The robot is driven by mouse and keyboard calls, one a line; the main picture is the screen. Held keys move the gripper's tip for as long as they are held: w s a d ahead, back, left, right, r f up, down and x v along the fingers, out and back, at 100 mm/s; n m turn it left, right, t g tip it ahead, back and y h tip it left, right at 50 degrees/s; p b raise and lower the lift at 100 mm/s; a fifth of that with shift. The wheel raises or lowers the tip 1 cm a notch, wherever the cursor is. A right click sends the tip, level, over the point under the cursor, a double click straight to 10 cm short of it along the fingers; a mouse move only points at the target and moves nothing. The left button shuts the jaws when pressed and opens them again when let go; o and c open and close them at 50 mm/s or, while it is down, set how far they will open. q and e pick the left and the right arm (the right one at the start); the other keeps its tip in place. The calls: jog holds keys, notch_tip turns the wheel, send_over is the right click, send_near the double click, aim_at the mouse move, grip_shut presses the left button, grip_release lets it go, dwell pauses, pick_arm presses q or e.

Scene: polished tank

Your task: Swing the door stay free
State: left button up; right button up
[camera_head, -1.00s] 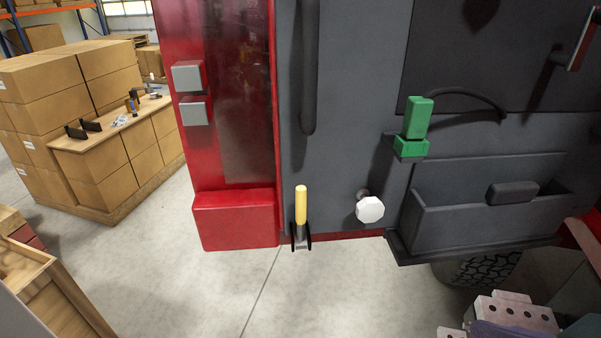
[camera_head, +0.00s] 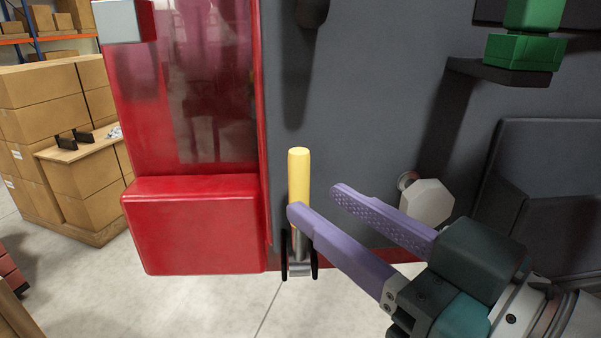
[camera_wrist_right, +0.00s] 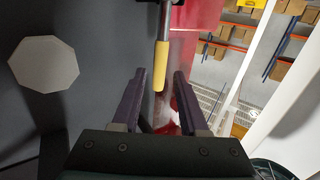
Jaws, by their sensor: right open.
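The door stay, a yellow-handled lever (camera_head: 299,175), stands upright at the lower edge of the dark grey door panel, with a black and metal bracket (camera_head: 299,268) at its foot. My right gripper (camera_head: 318,203) is open, with purple fingers reaching in from the lower right. In the head view one fingertip overlaps the handle's lower part, and the other is to its right. In the right wrist view the yellow handle (camera_wrist_right: 160,66) lies in line with the gap between the fingertips (camera_wrist_right: 160,74). I cannot tell whether they touch. My left gripper is not in view.
A white octagonal knob (camera_head: 427,203) sticks out close to my right gripper. A red box-shaped step (camera_head: 195,225) is left of the lever. A green block (camera_head: 523,52) sits on a ledge at the upper right. Below the panel is open floor.

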aim_at(308, 195)
jog(key=x, duration=0.5)
grip_shut()
dwell(1.4)
